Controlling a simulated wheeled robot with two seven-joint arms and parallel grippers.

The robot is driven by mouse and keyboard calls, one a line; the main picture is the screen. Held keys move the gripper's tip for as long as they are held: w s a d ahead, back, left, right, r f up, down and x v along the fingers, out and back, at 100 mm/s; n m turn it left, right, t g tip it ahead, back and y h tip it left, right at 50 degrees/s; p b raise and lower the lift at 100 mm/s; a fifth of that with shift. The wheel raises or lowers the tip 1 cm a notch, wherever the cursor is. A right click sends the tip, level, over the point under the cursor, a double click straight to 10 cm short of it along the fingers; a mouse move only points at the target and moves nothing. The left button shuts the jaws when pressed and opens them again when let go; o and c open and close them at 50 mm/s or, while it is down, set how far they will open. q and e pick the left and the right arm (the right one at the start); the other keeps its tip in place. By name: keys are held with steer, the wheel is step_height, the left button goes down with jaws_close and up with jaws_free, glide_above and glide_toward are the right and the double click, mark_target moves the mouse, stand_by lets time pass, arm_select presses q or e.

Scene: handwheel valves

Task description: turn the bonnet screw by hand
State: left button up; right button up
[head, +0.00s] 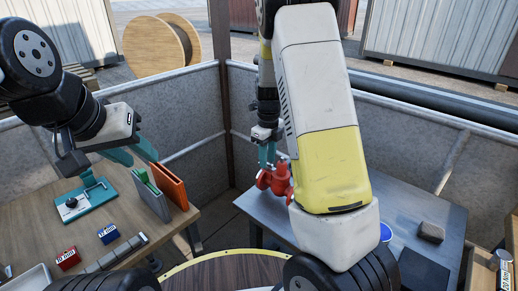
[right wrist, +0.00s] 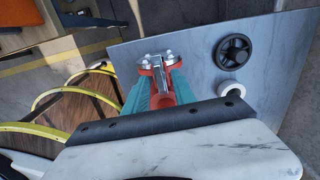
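A red valve (head: 276,180) is over the back left part of the metal table in the head view. My right gripper (head: 267,156) points down at it. In the right wrist view the red valve body (right wrist: 161,92) sits between the teal fingers of my right gripper (right wrist: 158,98), which appear closed against its sides. A bolted metal flange shows at its far end. I cannot make out the bonnet screw for certain. My left gripper (head: 132,156) is open and empty above the wooden table, near the upright folders.
A black handwheel (right wrist: 234,52) and a white ring (right wrist: 232,90) lie on the metal table (right wrist: 285,55). The wooden table (head: 180,222) holds a teal fixture (head: 84,204), orange folder (head: 171,186), blue block (head: 109,234) and red block (head: 67,259). A brown block (head: 431,232) is at right.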

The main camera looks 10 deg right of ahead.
steer(key=shift+r, duration=0.1)
steer(key=shift+r, duration=2.9)
step_height(320, 180, up, 8)
steer(key=s+a+r+n+t+y, duration=0.1)
steer(key=s+r+n+t, duration=0.2)
steer(key=s+n, duration=0.9)
steer(key=s+a+r+n+t+y, duration=0.1)
steer(key=s+r+n+t, duration=0.2)
steer(key=s+n, duration=0.9)
steer(key=r+n, duration=0.2)
steer(key=n, duration=0.2)
steer(key=shift+s+n, duration=0.15)
steer(key=shift+n, duration=0.15)
